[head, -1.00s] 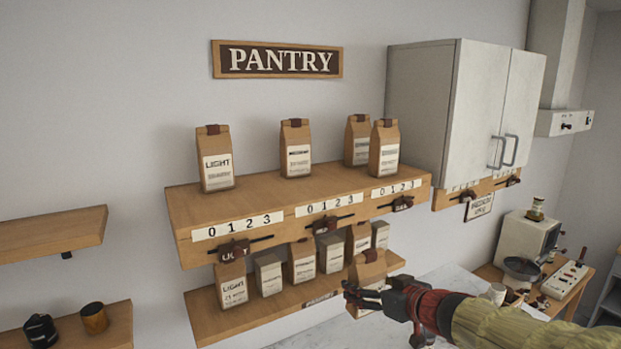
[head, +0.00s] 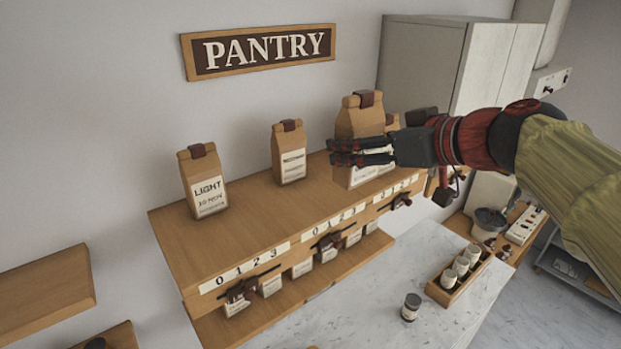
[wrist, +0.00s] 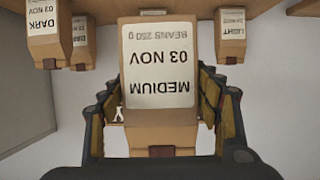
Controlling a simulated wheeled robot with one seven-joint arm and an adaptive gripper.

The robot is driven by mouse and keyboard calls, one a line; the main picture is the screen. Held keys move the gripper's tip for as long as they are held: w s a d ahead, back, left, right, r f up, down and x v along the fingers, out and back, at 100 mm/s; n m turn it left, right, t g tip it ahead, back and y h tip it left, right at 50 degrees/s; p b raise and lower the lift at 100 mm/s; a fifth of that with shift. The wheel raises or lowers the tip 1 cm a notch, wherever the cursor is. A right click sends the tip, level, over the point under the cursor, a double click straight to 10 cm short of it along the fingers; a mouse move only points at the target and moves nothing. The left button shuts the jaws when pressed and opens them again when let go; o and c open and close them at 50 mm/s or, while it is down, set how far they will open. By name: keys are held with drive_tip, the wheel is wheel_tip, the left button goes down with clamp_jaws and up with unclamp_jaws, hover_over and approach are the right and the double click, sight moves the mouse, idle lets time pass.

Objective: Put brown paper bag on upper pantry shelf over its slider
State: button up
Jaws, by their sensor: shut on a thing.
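The brown paper bag (head: 360,117) is held upright by my gripper (head: 345,152), in front of the right part of the upper pantry shelf (head: 235,235). Its label reads MEDIUM 03 NOV, upside down, in the wrist view (wrist: 158,65). My gripper is shut on its sides. I cannot tell its exact height over the shelf. A LIGHT bag (head: 203,182) stands at the shelf's left and another bag (head: 289,152) stands near the middle. Bags at the right are mostly hidden behind the held one. Sliders hang on the front edge: left (head: 241,291), middle (head: 331,241), right (head: 401,201).
A DARK bag (wrist: 45,30) and a smaller bag stand to one side in the wrist view. A lower shelf (head: 215,330) holds several bags. A white cabinet (head: 430,65) stands right of the shelf. A cup rack (head: 460,278) and a jar (head: 411,307) are on the counter below.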

drive_tip(key=shift+w+a+f+b, duration=0.15)
drive_tip(key=shift+w+a+f, duration=0.85)
drive_tip(key=shift+w+f, duration=1.05)
drive_tip(key=shift+w+a+f+b, duration=0.15)
drive_tip(key=shift+w+a+f, duration=0.85)
drive_tip(key=shift+w+f, duration=1.05)
drive_tip(key=shift+w+a+f+b, duration=0.15)
drive_tip(key=shift+w+a+f, duration=0.85)
drive_tip(key=shift+w+f, duration=1.05)
drive_tip(key=shift+s+f, duration=0.2)
drive_tip(key=shift+f, duration=0.2)
drive_tip(key=o, duration=1.4)
drive_tip(key=shift+r, duration=0.1)
